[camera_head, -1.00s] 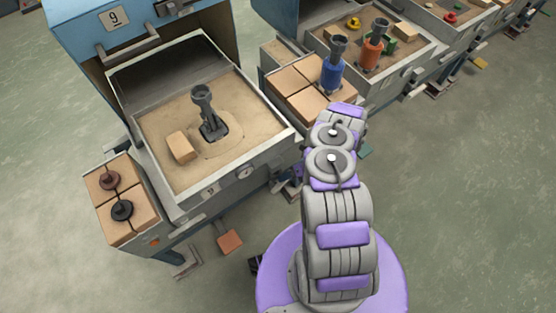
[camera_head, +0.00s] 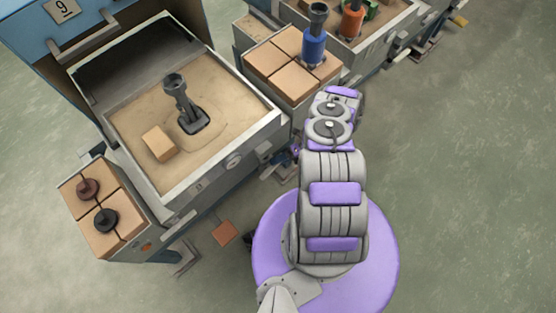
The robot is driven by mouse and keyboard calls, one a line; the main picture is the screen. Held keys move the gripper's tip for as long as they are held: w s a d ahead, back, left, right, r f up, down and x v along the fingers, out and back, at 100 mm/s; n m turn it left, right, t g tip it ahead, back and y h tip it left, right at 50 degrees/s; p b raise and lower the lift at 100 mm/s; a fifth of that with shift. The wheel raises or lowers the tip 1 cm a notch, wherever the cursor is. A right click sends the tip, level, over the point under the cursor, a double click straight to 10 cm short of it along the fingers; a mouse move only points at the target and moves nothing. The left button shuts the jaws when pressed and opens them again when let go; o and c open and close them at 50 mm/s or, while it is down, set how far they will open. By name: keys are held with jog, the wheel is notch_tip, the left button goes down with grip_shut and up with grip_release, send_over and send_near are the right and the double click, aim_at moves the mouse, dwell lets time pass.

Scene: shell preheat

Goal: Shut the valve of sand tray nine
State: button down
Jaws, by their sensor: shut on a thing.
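Sand tray nine (camera_head: 191,188) is a grey-rimmed box of sand below the blue housing with the "9" plate (camera_head: 62,10). A dark upright burner (camera_head: 178,98) and a tan block (camera_head: 158,144) stand in its sand. My arm reaches from its purple base towards the tray's front right corner and bends down there. A small purple part of my gripper (camera_head: 296,151) shows left of the arm, low beside that corner. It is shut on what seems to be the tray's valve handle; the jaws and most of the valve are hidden.
A side shelf with tan blocks (camera_head: 97,238) holds a brown and a black knob at left. A blue burner (camera_head: 313,45) stands on blocks right of the tray. A reddish pedal (camera_head: 225,233) is near the floor. Open floor lies at right.

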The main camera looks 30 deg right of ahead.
jog(key=shift+d+f, duration=0.1)
jog(key=shift+f, duration=0.05)
jog(key=c, duration=0.9)
grip_release()
jog(key=shift+d, duration=0.1)
jog(key=v, duration=1.7)
jog(key=shift+d, duration=0.2)
jog(key=shift+c, duration=0.5)
